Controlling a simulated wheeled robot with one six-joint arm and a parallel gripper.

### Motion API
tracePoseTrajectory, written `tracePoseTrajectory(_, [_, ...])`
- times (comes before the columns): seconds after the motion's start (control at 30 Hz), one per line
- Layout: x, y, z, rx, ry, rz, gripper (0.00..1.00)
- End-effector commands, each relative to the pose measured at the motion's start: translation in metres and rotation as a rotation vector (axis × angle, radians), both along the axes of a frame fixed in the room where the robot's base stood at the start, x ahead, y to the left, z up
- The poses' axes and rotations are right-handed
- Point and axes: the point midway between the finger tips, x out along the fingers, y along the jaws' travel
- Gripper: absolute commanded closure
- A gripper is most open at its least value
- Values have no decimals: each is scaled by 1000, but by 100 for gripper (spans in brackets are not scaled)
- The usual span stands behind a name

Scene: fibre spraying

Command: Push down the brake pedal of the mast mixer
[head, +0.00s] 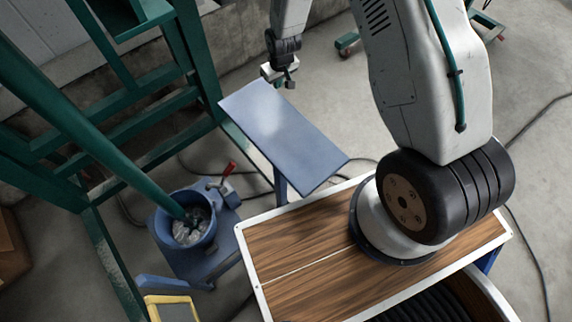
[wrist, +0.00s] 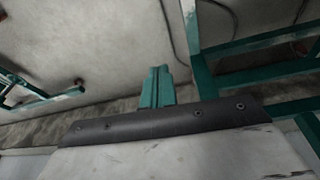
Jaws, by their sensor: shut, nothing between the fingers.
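The mast mixer's green mast (head: 105,160) slants down into a blue bucket (head: 163,231) holding pale lumpy material. A small lever with a red end (head: 229,169) sticks up beside the bucket's blue base; it looks like the brake pedal, but I cannot be sure. My gripper (head: 283,82) hangs behind the far end of a blue-grey panel, well up and right of the red lever and apart from it. In the wrist view its green fingers (wrist: 157,87) are together with nothing between them. The lever cannot be made out in the wrist view.
The blue-grey panel (head: 283,135) lies between my arm and the mixer. A wood-topped, white-edged surface (head: 300,262) is in front. A green frame (head: 150,85) stands at left, a yellow frame (head: 170,299) at the bottom. Cables cross the concrete floor.

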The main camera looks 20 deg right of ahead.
Motion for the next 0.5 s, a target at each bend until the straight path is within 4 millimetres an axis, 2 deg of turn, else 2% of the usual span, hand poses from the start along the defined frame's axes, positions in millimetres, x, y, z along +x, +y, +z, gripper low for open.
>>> tracePoseTrajectory(0.03, [-3, 1, -37, -2, 7, 9, 100])
tracePoseTrajectory(0.17, [-13, 4, -115, -4, -7, 31, 100])
tracePoseTrajectory(0.3, [-36, 6, -197, -7, -22, 55, 100])
tracePoseTrajectory(0.4, [-58, 7, -248, -9, -33, 69, 100])
tracePoseTrajectory(0.5, [-80, 7, -287, -10, -42, 81, 100])
